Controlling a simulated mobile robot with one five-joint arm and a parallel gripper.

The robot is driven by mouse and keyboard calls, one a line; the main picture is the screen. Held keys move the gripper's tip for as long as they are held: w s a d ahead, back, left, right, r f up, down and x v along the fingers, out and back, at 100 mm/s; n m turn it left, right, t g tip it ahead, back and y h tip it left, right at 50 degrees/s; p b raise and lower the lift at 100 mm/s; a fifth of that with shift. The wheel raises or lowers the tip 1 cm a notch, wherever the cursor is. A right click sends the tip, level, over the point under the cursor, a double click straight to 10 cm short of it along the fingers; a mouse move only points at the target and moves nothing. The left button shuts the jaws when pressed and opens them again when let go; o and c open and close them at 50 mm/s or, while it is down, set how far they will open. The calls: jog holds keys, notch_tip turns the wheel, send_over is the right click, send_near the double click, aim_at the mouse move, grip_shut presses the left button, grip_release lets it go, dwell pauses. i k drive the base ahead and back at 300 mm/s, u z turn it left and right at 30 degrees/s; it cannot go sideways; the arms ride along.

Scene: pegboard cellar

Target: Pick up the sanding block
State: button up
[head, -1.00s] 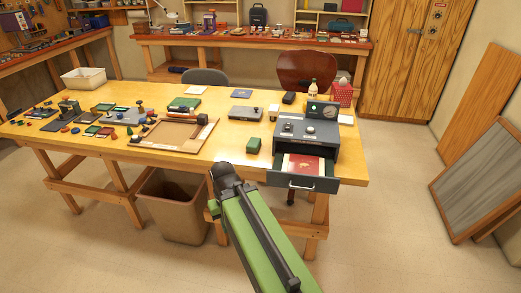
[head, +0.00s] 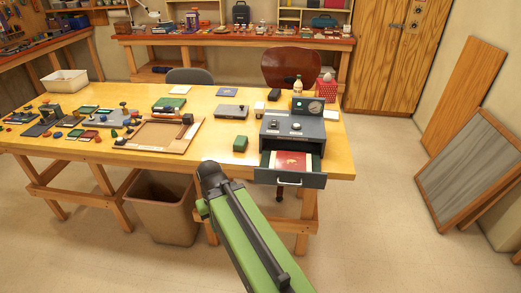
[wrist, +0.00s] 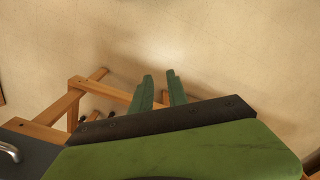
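A small dark green block (head: 240,144) lies on the wooden table (head: 341,160) near its front edge, left of the grey instrument box. It may be the sanding block, but its details are too small to be sure. My gripper (head: 202,208) is in front of the table, left of and nearer than the block, apart from it. In the wrist view its two green fingers (wrist: 159,76) stand apart with nothing between them. Pale floor and wooden table framing show beyond them; the block is not in that view.
The grey instrument box (head: 292,129) has its drawer (head: 290,179) pulled out over the front edge, with a red item inside. A wooden frame (head: 158,149) and several small tools cover the left. A brown bin (head: 163,208) stands below.

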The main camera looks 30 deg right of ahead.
aim_at(240, 145)
jog(key=u, duration=0.3)
jog(key=i, duration=1.6)
jog(key=u, duration=0.35)
